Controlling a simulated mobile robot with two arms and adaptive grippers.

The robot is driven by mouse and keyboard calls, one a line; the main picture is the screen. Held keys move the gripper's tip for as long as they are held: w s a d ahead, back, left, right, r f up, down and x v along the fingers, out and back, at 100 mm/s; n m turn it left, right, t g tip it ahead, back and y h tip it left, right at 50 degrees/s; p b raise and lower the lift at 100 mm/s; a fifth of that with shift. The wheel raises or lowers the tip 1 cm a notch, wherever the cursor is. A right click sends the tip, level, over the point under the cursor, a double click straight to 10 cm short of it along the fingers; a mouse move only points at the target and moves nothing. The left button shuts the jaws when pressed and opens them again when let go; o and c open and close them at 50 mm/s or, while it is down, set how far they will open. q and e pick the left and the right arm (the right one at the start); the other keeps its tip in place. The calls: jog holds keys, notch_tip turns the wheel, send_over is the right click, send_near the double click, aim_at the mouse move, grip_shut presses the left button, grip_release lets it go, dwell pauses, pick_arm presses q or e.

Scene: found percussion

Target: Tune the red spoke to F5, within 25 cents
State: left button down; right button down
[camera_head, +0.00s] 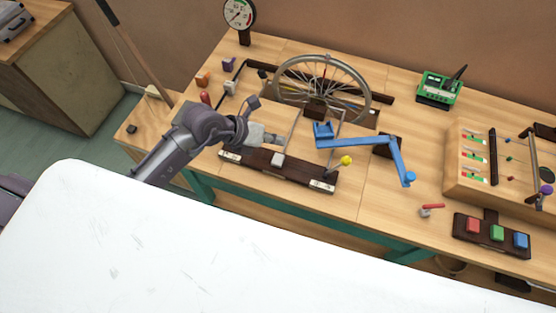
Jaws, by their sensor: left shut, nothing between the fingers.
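A spoked wheel (360,76) stands upright in a dark slot toward the back of the wooden bench. Its spokes are thin. Small red and yellow touches show among them, but I cannot tell for sure which spoke is the red one. My left gripper (265,136) is shut and empty, in front of the wheel and to its left, over the dark front bar (250,163). It appears apart from the wheel. Its fingertips are small and hard to make out. My right gripper is not in view.
A blue crank (396,160) and a yellow-knobbed lever (346,160) stand right of my left arm. A round dial (239,14) is at the back left. A green device (437,90), a button panel (491,235) and a small red-handled piece (432,207) lie right.

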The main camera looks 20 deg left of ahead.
pick_arm(q)
jog(key=b, duration=0.4)
send_over(282, 157)
jog(key=s+a, duration=0.1)
jog(key=f, duration=0.4)
jog(key=shift+s+a+f, duration=0.1)
jog(key=shift+a+f, duration=0.1)
jog(key=shift+f, duration=1)
jog(key=shift+f+b, duration=0.4)
jog(key=shift+f, duration=0.05)
jog(key=shift+f+b, duration=0.3)
jog(key=shift+f, duration=0.3)
jog(key=shift+r, duration=0.15)
dwell(0.4)
jog(key=shift+r+p, duration=0.9)
jog(key=shift+p, duration=0.1)
jog(key=shift+r, duration=0.1)
